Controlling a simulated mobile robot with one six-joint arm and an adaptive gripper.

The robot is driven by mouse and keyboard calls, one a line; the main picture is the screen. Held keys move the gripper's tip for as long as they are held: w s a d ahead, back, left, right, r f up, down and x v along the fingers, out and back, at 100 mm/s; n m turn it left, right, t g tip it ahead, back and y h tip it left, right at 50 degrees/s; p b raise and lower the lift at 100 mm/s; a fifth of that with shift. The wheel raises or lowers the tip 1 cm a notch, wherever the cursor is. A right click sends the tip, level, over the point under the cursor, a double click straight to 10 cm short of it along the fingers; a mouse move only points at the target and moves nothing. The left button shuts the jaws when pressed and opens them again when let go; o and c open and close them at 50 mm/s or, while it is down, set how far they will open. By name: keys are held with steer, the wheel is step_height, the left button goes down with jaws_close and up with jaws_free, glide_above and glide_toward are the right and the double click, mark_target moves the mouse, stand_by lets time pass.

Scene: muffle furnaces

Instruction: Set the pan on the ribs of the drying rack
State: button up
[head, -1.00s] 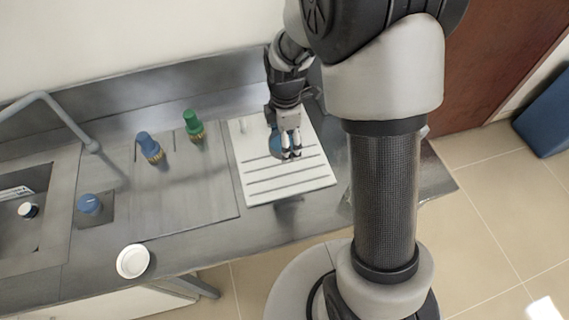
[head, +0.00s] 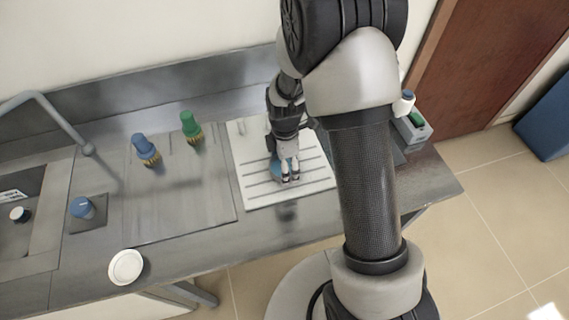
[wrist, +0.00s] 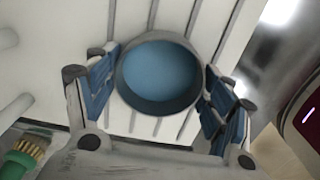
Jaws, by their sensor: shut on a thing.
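The pan (wrist: 160,76) is small and round, with a blue inside and a grey rim. In the wrist view it sits between the two fingers of my gripper (wrist: 158,95), which is shut on it. In the head view my gripper (head: 288,178) points down over the white drying rack (head: 246,140), and a blue part of the pan (head: 275,167) shows beside the fingers. The rack's dark grooves and ribs also show behind the pan in the wrist view (wrist: 218,25). I cannot tell whether the pan touches the ribs.
A green-topped brush (head: 190,125) and a blue-topped brush (head: 145,148) stand left of the rack. A white bowl (head: 126,266) is at the bench's front edge. A blue-capped item (head: 82,207) is by the sink. A grey box (head: 412,128) stands right of the rack.

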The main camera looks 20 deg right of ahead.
steer(key=shift+f, duration=0.15)
steer(key=o, duration=1.1)
steer(key=s+r+m+t+p, duration=0.15)
steer(key=s+r+m, duration=0.25)
steer(key=r, duration=0.9)
steer(key=s+r+m+t+p, duration=0.1)
steer(key=s+r+m+p, duration=0.2)
steer(key=r, duration=1)
steer(key=s+r+m, duration=0.2)
steer(key=s+m, duration=0.1)
steer(key=s, duration=0.1)
steer(key=s+r+m+t, duration=0.1)
steer(key=s+r+m, duration=0.1)
steer(key=s+m, duration=0.2)
steer(key=s+r+m+t+b, duration=0.1)
steer(key=s+r+m, duration=0.1)
steer(key=s+m, duration=0.2)
steer(key=shift+s, duration=1.25)
steer(key=shift+r, duration=0.1)
